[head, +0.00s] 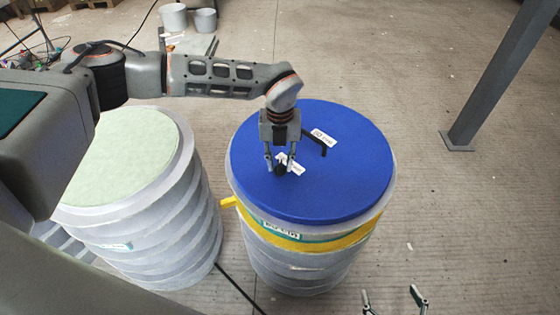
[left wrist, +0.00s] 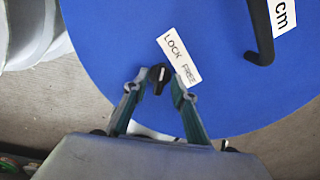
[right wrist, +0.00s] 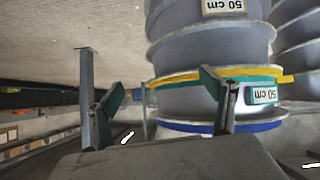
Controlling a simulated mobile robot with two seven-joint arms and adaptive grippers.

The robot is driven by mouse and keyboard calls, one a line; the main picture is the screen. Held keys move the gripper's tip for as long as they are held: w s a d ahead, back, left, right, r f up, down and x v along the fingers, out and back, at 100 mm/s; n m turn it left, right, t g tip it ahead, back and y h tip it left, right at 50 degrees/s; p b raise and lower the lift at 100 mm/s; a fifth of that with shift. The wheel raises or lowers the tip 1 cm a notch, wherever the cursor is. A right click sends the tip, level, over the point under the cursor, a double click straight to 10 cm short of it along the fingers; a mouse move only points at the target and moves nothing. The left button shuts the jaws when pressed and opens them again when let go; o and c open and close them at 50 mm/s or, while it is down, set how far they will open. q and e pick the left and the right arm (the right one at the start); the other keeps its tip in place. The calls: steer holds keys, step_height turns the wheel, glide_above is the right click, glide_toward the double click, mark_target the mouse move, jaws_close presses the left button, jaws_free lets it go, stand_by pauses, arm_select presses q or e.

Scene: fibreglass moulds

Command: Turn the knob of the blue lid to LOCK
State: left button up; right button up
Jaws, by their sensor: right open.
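The blue lid (head: 345,180) lies on top of a ribbed grey drum mould. Its small black knob (left wrist: 158,79) sits near the lid's edge, beside a white label (left wrist: 179,58) reading LOCK and FREE. The knob has a small white mark; I cannot tell which word it points to. My left gripper (head: 280,163) is over the knob, with its fingers (left wrist: 157,87) apart on either side and a small gap showing. My right gripper (head: 394,299) is open and empty, low beside the drum; it also shows in the right wrist view (right wrist: 165,90).
A black bent handle (head: 318,143) stands on the lid by a white label. A yellow band (head: 340,242) rings the drum below the lid. A second drum with a pale green top (head: 125,155) stands to the left. A grey post (head: 500,75) rises at right; floor between is clear.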

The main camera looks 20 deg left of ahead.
mark_target(280, 164)
arm_select(q)
steer(key=shift+r, duration=0.1)
step_height(280, 164, up, 12)
stand_by(0.5)
